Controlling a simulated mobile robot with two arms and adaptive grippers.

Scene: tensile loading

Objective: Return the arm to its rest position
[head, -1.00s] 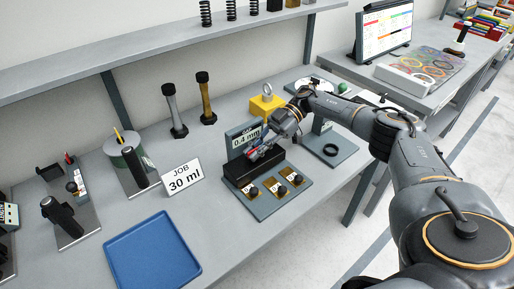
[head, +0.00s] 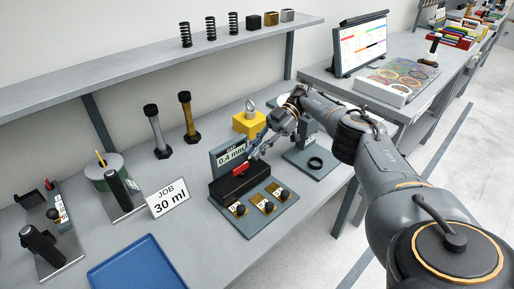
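My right arm (head: 372,165) comes in from the lower right and reaches over the bench. My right gripper (head: 259,146) is just above and to the right of a black block (head: 232,187) on the gap fixture, beside its "GAP 0.4 mm" sign (head: 230,156). A small red piece (head: 240,169) lies on top of the block and looks apart from the gripper. The fingers are small and seen edge-on, so their opening is unclear. My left gripper is not in view.
A yellow block with a ring (head: 248,124) stands close behind the gripper. A plate with a black ring (head: 315,164) lies right of it. A blue tray (head: 138,265) lies at the front.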

